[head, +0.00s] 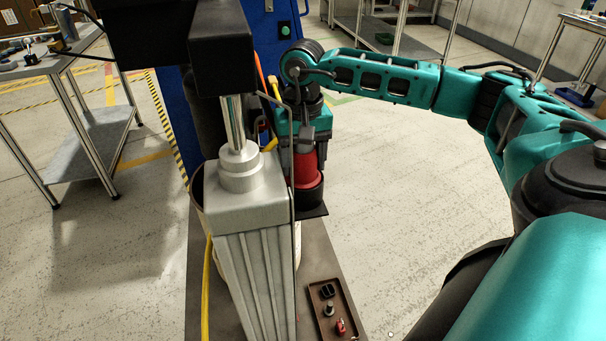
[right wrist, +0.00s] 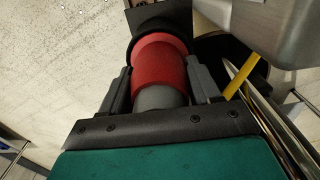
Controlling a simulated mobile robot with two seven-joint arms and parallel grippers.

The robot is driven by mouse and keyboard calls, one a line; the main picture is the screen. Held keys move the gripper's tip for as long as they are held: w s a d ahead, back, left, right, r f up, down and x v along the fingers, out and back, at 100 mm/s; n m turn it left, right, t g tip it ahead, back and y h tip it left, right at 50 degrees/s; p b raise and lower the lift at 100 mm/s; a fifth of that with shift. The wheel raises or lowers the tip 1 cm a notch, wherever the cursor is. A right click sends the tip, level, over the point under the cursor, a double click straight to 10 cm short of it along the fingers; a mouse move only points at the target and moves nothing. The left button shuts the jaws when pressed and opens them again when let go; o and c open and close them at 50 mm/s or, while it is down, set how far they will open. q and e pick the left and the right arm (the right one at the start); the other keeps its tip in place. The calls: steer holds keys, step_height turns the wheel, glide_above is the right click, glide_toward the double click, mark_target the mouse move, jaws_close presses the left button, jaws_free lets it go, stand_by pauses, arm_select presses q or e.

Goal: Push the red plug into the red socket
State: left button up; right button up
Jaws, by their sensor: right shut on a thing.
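The red plug (head: 303,165) stands roughly upright in the head view, beside the grey column. In the right wrist view the plug (right wrist: 160,72) has a red body and a grey end. My right gripper (head: 305,138) is shut on it from above, with one finger (right wrist: 160,92) on each side. Beyond the plug is a black ring (head: 305,193) on a dark plate, which I take to be the socket's housing. The red socket's opening is hidden, so I cannot tell how deep the plug sits. My left gripper is not in view.
A ribbed grey column (head: 255,265) stands close on the left of the plug. A yellow hose (head: 206,290) runs down beside it. A brown tray (head: 322,296) with small parts lies on the base in front. The floor to the right is open.

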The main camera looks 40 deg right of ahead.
steer(key=shift+r+p, duration=2.75)
steer(key=shift+r, duration=0.95)
